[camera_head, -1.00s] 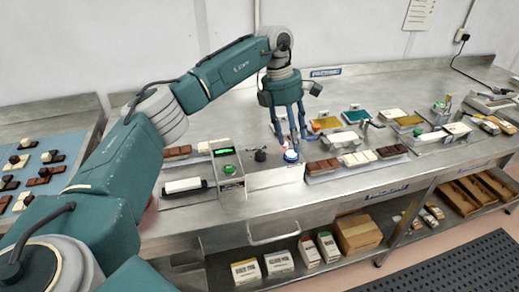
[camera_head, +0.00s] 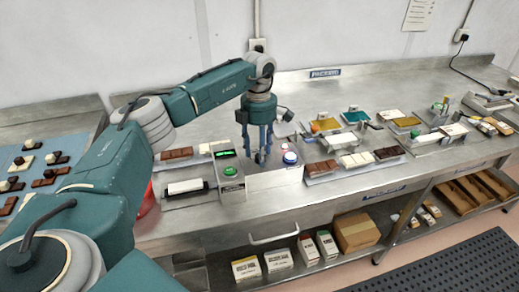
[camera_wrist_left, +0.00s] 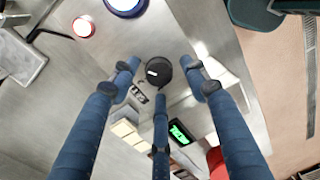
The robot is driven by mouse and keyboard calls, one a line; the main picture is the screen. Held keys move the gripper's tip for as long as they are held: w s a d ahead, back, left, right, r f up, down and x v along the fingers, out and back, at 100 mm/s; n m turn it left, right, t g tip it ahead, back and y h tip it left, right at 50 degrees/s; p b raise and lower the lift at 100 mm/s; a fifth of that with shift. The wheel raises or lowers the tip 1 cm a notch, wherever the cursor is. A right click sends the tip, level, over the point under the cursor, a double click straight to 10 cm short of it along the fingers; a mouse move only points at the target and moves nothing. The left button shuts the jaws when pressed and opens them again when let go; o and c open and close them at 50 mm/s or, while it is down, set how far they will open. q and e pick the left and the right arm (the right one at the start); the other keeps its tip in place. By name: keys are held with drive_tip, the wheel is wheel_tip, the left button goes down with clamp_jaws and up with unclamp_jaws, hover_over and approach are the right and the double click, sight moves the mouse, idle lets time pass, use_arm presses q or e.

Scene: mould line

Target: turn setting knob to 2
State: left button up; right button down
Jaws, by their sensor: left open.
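The setting knob (camera_wrist_left: 158,71) is a round black knob with a small white mark, seen from above in the left wrist view. It sits on a grey metal panel, with small printed marks beside it that are too small to read. My left gripper (camera_wrist_left: 162,80) is open above the knob, its blue fingers spread around it without visible contact. In the head view my left gripper (camera_head: 262,155) points down over the control box (camera_head: 275,181), and its fingers mostly hide the knob. My right gripper is not in view.
A blue button (camera_head: 290,158) and a small red light (camera_head: 283,145) sit right of the knob. Chocolate trays (camera_head: 322,167) lie to the right.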

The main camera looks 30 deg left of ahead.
use_arm(q)
drive_tip(key=shift+f, duration=0.2)
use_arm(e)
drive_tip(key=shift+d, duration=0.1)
use_arm(q)
drive_tip(key=shift+c, duration=0.5)
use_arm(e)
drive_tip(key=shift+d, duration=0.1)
use_arm(q)
drive_tip(key=c, duration=1.1)
drive_tip(key=shift+o, duration=0.2)
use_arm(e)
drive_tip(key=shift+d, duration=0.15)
use_arm(q)
drive_tip(key=shift+n, duration=0.3)
drive_tip(key=n, duration=0.5)
drive_tip(key=shift+n, duration=0.3)
drive_tip(key=n, duration=0.5)
drive_tip(key=shift+s+d+f+p, duration=0.1)
drive_tip(key=shift+s+f+p, duration=0.05)
drive_tip(key=shift+p, duration=0.25)
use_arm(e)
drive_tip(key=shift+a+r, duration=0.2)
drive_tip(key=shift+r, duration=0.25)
use_arm(q)
drive_tip(key=shift+n, duration=0.4)
